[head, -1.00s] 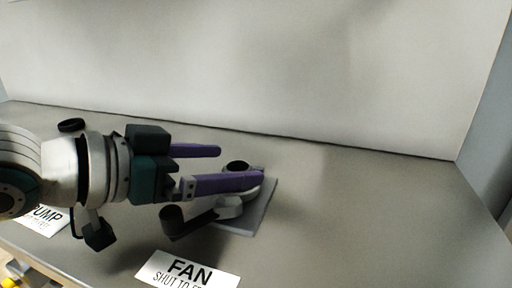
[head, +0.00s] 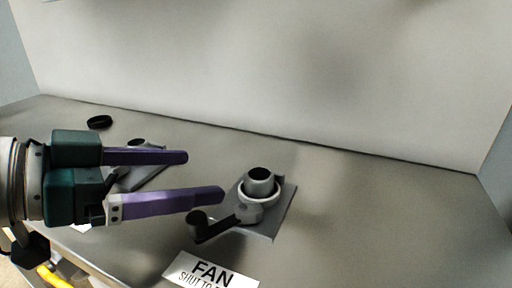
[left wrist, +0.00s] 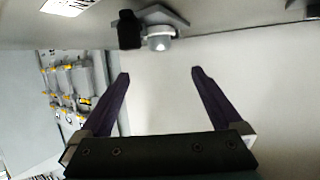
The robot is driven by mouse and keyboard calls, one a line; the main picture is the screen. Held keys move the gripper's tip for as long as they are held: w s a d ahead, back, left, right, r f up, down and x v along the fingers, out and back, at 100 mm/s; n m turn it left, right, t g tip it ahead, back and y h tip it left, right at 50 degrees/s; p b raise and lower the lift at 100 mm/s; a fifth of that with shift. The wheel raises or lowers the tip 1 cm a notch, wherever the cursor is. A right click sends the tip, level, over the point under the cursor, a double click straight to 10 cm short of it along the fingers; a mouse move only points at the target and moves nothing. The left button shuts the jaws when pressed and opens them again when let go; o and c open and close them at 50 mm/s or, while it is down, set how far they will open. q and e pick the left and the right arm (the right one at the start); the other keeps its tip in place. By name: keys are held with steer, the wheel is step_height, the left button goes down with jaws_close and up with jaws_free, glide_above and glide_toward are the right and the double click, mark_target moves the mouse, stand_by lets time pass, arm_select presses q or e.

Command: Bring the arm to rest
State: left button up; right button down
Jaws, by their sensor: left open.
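My left gripper (head: 205,174) comes in from the left in the head view, its two purple fingers spread apart with nothing between them. It is above the table, left of a grey fan valve (head: 262,186) on a square plate, whose dark-ended handle (head: 200,226) points to the lower left. In the left wrist view the open fingers (left wrist: 160,74) show, with a grey fitting on a plate (left wrist: 160,40) beyond them at the top. My right gripper is in neither view.
A white FAN label (head: 212,270) lies at the table's front. Another plate with a fitting (head: 150,170) is partly hidden behind my left gripper. A black ring (head: 100,122) lies at the back left. The table's right side (head: 400,220) is clear.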

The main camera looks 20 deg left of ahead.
arm_select(q)
steer(key=s+r+n+g+y+p, duration=0.2)
steer(key=s+r+g+y+p, duration=0.25)
steer(key=s+p, duration=0.45)
steer(key=s+r+n+g+y+p, duration=0.25)
steer(key=s+r+g+p, duration=0.35)
steer(key=p, duration=0.5)
step_height(320, 180, up, 36)
steer(key=s+t+p, duration=0.1)
steer(key=t+p, duration=0.1)
steer(key=p, duration=3.5)
steer(key=shift+s+d, duration=0.25)
steer(key=shift+d, duration=0.05)
